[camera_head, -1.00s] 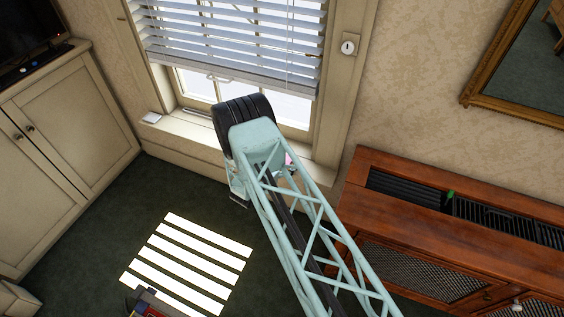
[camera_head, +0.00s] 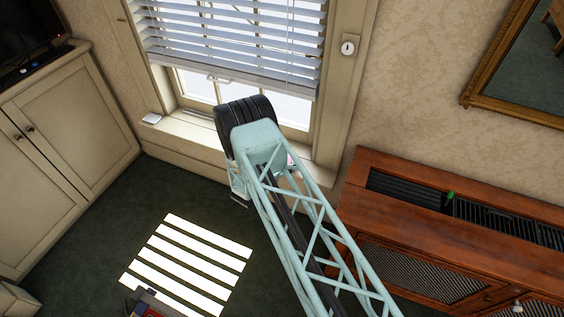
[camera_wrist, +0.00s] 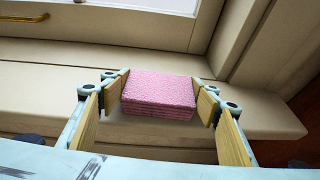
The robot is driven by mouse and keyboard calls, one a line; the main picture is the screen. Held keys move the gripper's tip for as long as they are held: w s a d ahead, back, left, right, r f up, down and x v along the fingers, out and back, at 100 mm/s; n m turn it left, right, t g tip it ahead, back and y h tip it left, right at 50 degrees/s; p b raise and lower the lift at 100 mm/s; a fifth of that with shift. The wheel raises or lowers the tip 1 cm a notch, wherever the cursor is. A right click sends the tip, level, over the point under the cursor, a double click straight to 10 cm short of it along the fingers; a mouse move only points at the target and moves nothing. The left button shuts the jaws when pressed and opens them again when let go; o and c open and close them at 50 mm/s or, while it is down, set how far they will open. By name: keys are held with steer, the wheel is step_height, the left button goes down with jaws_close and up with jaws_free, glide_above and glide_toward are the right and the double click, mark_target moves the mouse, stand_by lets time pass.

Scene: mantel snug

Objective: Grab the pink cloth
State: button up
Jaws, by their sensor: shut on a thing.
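The pink cloth (camera_wrist: 158,95) is a folded, textured stack in the wrist view. It sits between the two wooden-padded fingers of my gripper (camera_wrist: 160,104), which are shut on its left and right sides. The cloth is at the window sill (camera_wrist: 60,75); I cannot tell whether it is touching the sill or just above it. In the head view, only a small sliver of pink shows beside my arm (camera_head: 291,160). My arm hides the rest of the cloth and most of my gripper there.
The window frame and lowered blind (camera_head: 235,45) stand right behind my wrist. A small white item (camera_head: 152,118) lies on the sill's left end. A wooden cabinet (camera_head: 450,235) stands to the right, a cream cupboard (camera_head: 60,150) to the left. The floor between is mostly clear.

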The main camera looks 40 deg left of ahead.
steer(key=shift+r, duration=0.15)
steer(key=shift+r, duration=0.85)
steer(key=shift+r+p, duration=0.5)
steer(key=shift+r, duration=0.4)
steer(key=s+d+p, duration=0.1)
steer(key=s+d, duration=0.3)
steer(key=d, duration=0.3)
steer(key=s+d+r+p, duration=0.1)
steer(key=s+d, duration=0.2)
steer(key=d, duration=0.4)
steer(key=shift+s, duration=0.35)
steer(key=shift+r, duration=0.1)
